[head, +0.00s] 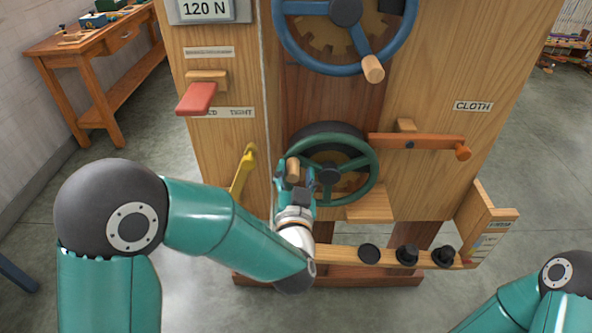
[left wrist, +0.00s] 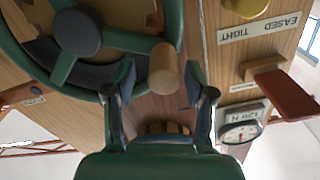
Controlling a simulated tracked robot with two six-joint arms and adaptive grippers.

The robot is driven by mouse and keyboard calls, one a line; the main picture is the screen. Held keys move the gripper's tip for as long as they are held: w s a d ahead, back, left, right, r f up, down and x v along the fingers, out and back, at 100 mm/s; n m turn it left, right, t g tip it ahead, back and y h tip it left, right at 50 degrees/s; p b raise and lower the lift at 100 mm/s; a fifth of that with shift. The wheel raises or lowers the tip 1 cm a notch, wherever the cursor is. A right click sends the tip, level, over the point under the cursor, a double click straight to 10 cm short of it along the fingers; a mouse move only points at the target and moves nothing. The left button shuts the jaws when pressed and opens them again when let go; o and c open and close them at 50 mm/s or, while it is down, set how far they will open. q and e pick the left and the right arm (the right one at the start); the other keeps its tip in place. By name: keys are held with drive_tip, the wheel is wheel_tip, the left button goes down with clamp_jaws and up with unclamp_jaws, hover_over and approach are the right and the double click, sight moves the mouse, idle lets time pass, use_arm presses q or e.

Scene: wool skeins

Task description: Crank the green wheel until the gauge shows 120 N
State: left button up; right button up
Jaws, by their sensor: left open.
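The green wheel (head: 374,170) is on the lower front of the wooden machine, with a wooden handle (head: 292,168) at its left. My left gripper (head: 295,180) is at that handle. In the left wrist view the gripper (left wrist: 160,95) is open, and the handle (left wrist: 165,72) shows between and beyond its fingertips; I cannot tell whether they touch. The gauge plate (head: 206,9) at the top left reads 120 N. The gauge dial (left wrist: 241,132) with its needle shows in the left wrist view. My right gripper is out of view; only part of its arm shows.
A blue wheel (head: 411,45) is above the green one. A red lever (head: 197,98) and a yellow lever (head: 242,172) are at the left, an orange lever (head: 420,141) at the right. Black knobs (head: 406,256) sit on a low rail. A workbench (head: 90,45) stands back left.

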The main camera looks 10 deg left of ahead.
use_arm(q)
drive_tip(key=s, duration=0.3)
drive_tip(key=s+d, duration=0.1)
drive_tip(key=s, duration=0.2)
drive_tip(key=shift+s+d, duration=0.15)
